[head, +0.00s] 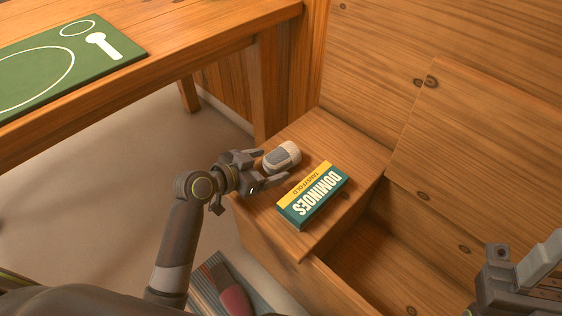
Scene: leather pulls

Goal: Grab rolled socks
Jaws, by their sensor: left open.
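The rolled socks (284,156), a small grey and off-white roll, lie on the wooden bench top in the middle of the head view. My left gripper (271,166) comes in from the left with its jaws open. Its fingertips are at the near left end of the roll, one towards each side of it. I cannot tell whether they touch it. My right gripper (535,268) is at the lower right, partly cut off by the picture edge, and away from the socks. Its jaw opening is not clear.
A green and yellow dominoes box (313,196) lies close to the right of the socks. An open bench compartment (390,262) is at the lower right, with wooden panels behind. A table (190,42) with a green placemat (95,62) stands at upper left.

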